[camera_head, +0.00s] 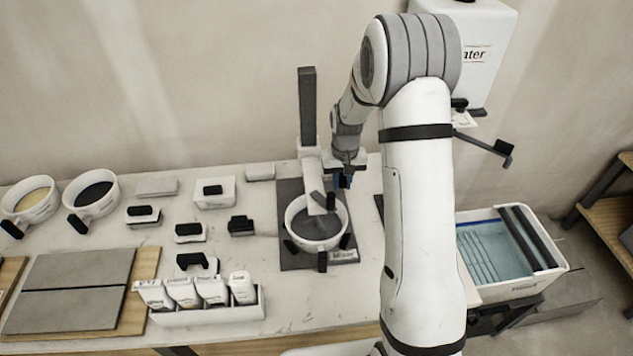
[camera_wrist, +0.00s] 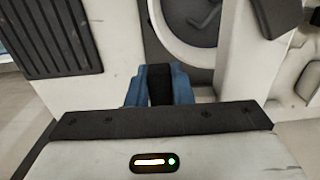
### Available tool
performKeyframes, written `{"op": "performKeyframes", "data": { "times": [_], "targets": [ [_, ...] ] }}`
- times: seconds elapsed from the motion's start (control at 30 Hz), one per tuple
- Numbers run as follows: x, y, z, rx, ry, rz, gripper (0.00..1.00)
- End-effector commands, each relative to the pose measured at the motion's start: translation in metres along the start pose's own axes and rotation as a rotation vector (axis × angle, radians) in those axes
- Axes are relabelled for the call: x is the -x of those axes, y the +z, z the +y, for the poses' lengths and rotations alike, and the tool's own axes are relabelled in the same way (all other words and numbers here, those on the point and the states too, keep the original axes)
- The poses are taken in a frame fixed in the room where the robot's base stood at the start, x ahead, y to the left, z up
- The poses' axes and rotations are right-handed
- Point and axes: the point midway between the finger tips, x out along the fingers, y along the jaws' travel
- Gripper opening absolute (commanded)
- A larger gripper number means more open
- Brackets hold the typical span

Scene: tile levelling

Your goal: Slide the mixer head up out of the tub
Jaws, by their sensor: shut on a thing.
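The mixer stands at the middle of the table on a dark base, with a tall dark column (camera_head: 307,105) at its back. Its white mixer head (camera_head: 310,165) sits on the column, and a paddle reaches down into the round white tub (camera_head: 290,215). My gripper (camera_head: 345,180) is at the right side of the mixer head. In the wrist view my gripper's blue fingers (camera_wrist: 160,84) are shut on a black handle (camera_wrist: 160,88). Part of the tub shows beyond them. Where the handle joins the head is hard to see.
Two white round containers (camera_head: 92,193) with dark handles stand at the left. Several white bottles (camera_head: 198,290) stand in a rack at the front. Grey tiles (camera_head: 75,280) lie on a wooden board. A water-filled bin (camera_head: 500,255) is at the right, below a white water tank (camera_head: 480,45).

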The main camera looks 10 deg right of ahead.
Motion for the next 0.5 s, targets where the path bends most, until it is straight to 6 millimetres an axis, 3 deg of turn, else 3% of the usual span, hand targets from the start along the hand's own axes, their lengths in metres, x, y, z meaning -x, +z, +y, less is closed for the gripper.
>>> {"op": "performKeyframes", "data": {
  "times": [0.5],
  "targets": [
    [0.045,-0.001,0.000,0.000,0.000,0.003,0.00]
  ]
}}
